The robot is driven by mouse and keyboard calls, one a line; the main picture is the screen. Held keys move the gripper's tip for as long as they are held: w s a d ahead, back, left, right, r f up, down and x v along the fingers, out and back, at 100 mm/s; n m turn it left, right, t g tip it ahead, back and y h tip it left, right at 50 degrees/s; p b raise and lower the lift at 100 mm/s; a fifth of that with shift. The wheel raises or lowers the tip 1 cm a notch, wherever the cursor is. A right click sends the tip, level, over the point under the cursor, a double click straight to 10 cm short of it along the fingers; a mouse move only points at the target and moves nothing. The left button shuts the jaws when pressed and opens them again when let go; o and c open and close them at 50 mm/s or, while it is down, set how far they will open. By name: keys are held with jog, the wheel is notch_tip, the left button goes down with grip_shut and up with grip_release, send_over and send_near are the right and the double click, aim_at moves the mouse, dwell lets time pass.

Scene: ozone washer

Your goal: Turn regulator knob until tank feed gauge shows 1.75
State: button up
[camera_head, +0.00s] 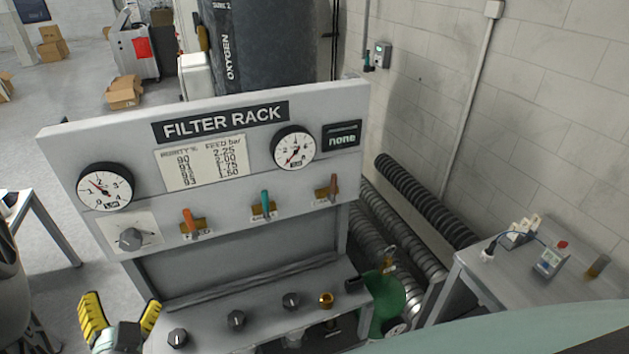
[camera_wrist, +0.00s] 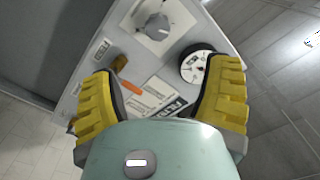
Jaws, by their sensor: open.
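The grey regulator knob (camera_head: 130,239) sits on a pale square plate at the left of the filter rack panel. It also shows in the wrist view (camera_wrist: 157,25), beyond my fingertips. A round white gauge (camera_head: 105,187) is just above the knob; its needle points up-left, seemingly between 1 and 2, but the exact value is too small to read. The gauge also shows in the wrist view (camera_wrist: 194,68). My gripper (camera_head: 121,305) has yellow fingers and is open and empty, below the knob and apart from it. It also shows in the wrist view (camera_wrist: 163,72).
A second gauge (camera_head: 294,148) and a display reading "none" (camera_head: 342,137) are at the panel's right. Orange (camera_head: 190,220), teal (camera_head: 265,203) and brown (camera_head: 333,187) levers line the panel. Several dark knobs stand on the lower ledge. A side table (camera_head: 470,262) is at right.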

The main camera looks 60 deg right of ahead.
aim_at(131, 245)
jog(key=x, duration=1.5)
jog(key=shift+w+d+f, duration=0.1)
jog(key=shift+w+d, duration=0.1)
jog(key=shift+d, duration=0.2)
jog(key=shift+o, duration=0.2)
jog(key=c, duration=1.2)
jog(key=shift+c, duration=0.2)
